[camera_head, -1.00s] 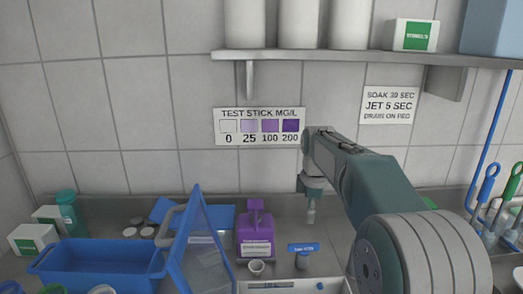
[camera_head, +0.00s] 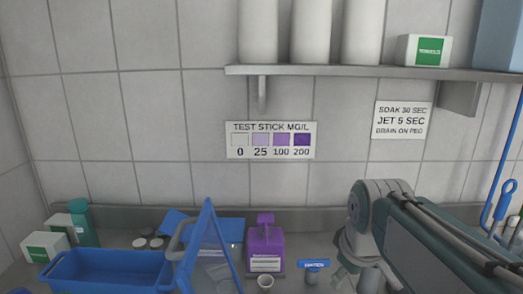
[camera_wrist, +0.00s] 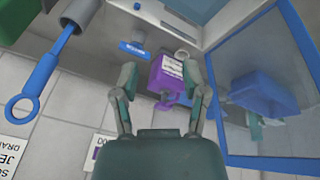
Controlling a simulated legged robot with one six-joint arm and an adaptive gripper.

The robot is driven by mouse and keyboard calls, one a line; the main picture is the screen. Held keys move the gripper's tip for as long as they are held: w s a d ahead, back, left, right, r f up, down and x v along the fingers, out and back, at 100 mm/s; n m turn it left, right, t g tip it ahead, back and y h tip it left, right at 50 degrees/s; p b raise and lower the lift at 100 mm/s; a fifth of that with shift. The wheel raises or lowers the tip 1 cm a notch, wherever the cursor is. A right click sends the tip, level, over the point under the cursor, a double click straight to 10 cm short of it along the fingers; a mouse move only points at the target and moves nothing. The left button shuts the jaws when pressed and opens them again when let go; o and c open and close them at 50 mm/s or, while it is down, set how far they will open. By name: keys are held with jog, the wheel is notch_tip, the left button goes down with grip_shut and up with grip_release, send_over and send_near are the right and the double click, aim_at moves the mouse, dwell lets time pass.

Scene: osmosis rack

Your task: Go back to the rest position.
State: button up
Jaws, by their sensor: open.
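My gripper (camera_wrist: 163,85) is open in the wrist view, its two fingers spread apart. The purple bottle (camera_wrist: 167,76) shows beyond and between the fingers, with no finger seen closed on it. In the head view my arm (camera_head: 400,230) reaches in from the lower right. The gripper end (camera_head: 365,275) hangs low there, and its fingers are hard to make out. The purple bottle (camera_head: 265,250) stands upright on the counter, left of my arm.
A blue tray (camera_head: 110,270) and a blue-framed stand (camera_head: 209,245) are at the left. A small white cup (camera_head: 266,282) and a blue label (camera_head: 314,263) sit near the bottle. A shelf (camera_head: 350,71) with white containers is above. Blue-handled tools (camera_head: 500,205) hang at the right.

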jog(key=s+f+m+t, duration=0.2)
jog(key=s+f+m, duration=0.3)
jog(key=s, duration=0.7)
jog(key=shift+f+m, duration=0.35)
jog(key=shift+m, duration=0.25)
dwell(1.0)
